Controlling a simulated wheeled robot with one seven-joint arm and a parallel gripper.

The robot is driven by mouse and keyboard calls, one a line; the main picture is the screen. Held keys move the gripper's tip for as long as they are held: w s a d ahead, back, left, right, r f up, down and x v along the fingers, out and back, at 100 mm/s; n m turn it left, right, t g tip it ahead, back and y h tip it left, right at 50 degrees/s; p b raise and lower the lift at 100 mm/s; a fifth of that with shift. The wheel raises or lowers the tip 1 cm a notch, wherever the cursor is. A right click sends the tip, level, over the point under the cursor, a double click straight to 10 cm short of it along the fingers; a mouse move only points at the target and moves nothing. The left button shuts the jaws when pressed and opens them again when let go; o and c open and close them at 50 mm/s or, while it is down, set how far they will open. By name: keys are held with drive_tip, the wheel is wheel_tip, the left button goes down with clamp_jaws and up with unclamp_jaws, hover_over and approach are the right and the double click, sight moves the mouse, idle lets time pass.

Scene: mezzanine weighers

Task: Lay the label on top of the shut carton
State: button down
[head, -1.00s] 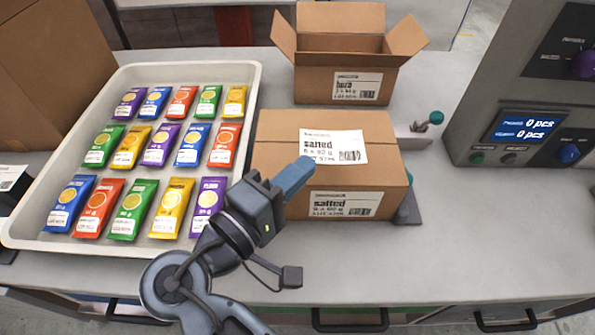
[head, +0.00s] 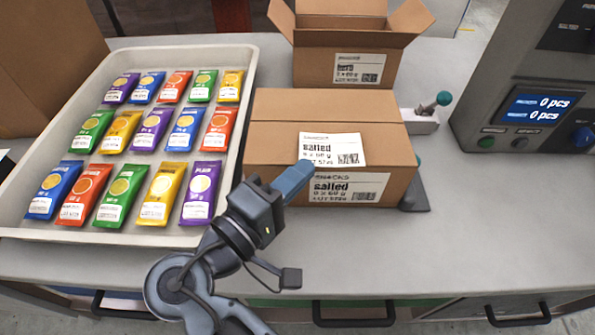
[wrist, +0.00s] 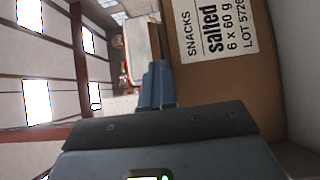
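The shut brown carton (head: 275,139) stands on the counter, with a printed "salted" panel (head: 345,190) on its front. That panel also shows large in the wrist view (wrist: 212,32). The white label (head: 333,149), printed "salted", appears over the front part of the carton's top. My gripper (head: 306,171) is at the label's lower left edge, its blue fingers shut close together on it. The fingers (wrist: 158,85) are beside the carton in the wrist view, where I cannot make out the held label. Whether the label touches the carton is unclear.
An open carton (head: 313,66) with raised flaps stands behind. A tray (head: 249,95) of several coloured packets lies left. A weigher display (head: 533,109) and a teal-knobbed lever (head: 443,98) are right. The counter's right front (head: 480,225) is clear.

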drive_tip(key=shift+f, duration=0.4)
drive_tip(key=c, duration=1.8)
unclamp_jaws()
drive_tip(key=o, duration=0.3)
drive_tip(key=shift+s, duration=0.1)
drive_tip(key=shift+o, duration=0.5)
drive_tip(key=shift+s+a+f, duration=0.15)
drive_tip(key=shift+s+a, duration=0.05)
drive_tip(key=v, duration=0.2)
drive_tip(key=b+v, duration=0.1)
drive_tip(key=v, duration=0.1)
drive_tip(key=r+v, duration=0.1)
drive_tip(key=v, duration=0.1)
drive_tip(key=shift+s+a, duration=0.25)
drive_tip(key=shift+a, duration=0.1)
drive_tip(key=shift+s+a, duration=0.1)
drive_tip(key=shift+s, duration=0.15)
